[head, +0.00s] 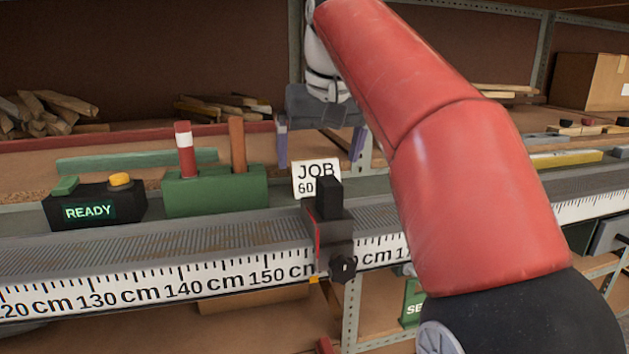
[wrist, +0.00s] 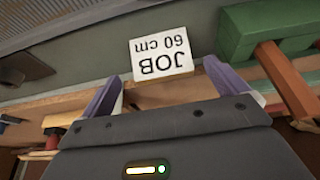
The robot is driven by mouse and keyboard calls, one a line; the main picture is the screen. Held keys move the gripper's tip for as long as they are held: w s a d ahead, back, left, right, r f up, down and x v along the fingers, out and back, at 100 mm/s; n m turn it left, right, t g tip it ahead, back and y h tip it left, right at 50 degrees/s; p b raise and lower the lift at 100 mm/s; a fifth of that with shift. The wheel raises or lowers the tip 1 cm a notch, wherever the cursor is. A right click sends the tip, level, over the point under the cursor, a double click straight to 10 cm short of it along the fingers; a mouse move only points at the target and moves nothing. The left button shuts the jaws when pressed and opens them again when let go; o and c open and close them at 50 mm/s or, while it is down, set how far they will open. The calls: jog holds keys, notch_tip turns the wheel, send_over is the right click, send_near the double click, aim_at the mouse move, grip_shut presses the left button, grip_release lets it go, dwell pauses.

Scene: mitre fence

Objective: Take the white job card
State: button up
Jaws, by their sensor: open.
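The white job card (head: 307,172) stands upright behind the fence rail, its text reading "JOB" and "60". The black stop (head: 328,225) on the rail hides its lower right part. My gripper (head: 319,160) is open above and around the card's top, with one purple finger to each side. In the wrist view the card (wrist: 162,55) appears upside down with "JOB 60 cm" fully readable. It lies between and just beyond the fingertips of my gripper (wrist: 161,75), which do not appear to grip it.
A green block (head: 215,192) with red and brown pegs stands left of the card. Further left is a black READY box (head: 95,207) with a yellow button. The scaled rail (head: 190,275) runs along the front. Wood offcuts (head: 50,112) lie on the back shelf.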

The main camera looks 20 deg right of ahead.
aim_at(316, 165)
jog(key=x, duration=0.4)
jog(key=shift+w+a+b, duration=0.15)
jog(key=shift+b, duration=0.25)
jog(key=shift+c, duration=0.5)
jog(key=c, duration=1)
